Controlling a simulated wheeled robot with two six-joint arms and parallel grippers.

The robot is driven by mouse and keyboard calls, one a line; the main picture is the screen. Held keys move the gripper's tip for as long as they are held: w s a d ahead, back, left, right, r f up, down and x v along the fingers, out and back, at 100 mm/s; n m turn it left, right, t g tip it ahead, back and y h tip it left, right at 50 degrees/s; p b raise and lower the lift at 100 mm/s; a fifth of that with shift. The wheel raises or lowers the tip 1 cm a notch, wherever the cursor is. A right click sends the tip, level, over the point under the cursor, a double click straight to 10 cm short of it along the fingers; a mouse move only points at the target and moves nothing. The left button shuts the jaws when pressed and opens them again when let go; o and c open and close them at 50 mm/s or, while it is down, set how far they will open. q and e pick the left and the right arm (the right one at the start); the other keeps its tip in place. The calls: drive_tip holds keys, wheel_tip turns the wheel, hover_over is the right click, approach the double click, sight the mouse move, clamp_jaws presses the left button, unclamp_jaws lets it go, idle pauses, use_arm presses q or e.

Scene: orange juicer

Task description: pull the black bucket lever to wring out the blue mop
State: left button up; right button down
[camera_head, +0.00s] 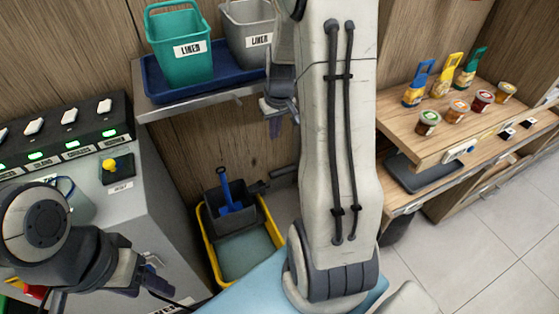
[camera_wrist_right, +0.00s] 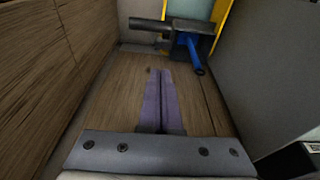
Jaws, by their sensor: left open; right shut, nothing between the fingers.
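The blue mop (camera_head: 226,188) stands in the dark grey wringer (camera_head: 238,218) on the yellow bucket (camera_head: 211,252). The black lever (camera_head: 284,172) sticks out to the right from the wringer. My right gripper (camera_head: 275,128) points down above the lever, shut and empty. In the right wrist view its closed purple fingers (camera_wrist_right: 160,74) point toward the bucket, apart from the black lever (camera_wrist_right: 146,23). The blue mop handle (camera_wrist_right: 193,52) shows there beside the wringer (camera_wrist_right: 182,27). My left gripper (camera_head: 154,264) is open at the lower left, away from the bucket.
A shelf (camera_head: 151,111) above the bucket carries a blue tray (camera_head: 163,92) with a green bin (camera_head: 180,50) and a grey bin (camera_head: 246,38). A grey counter (camera_head: 120,212) stands close on the left. A wooden shelf (camera_head: 400,127) with cups is on the right.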

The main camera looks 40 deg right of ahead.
drive_tip(key=d, duration=0.3)
drive_tip(key=shift+f, duration=0.3)
drive_tip(key=f+b, duration=0.2)
drive_tip(key=f, duration=1)
drive_tip(key=shift+w+f, duration=0.1)
drive_tip(key=shift+w, duration=0.1)
drive_tip(key=shift+s+a+f+b, duration=0.1)
drive_tip(key=shift+s+f+b, duration=0.2)
drive_tip(key=shift+f, duration=0.15)
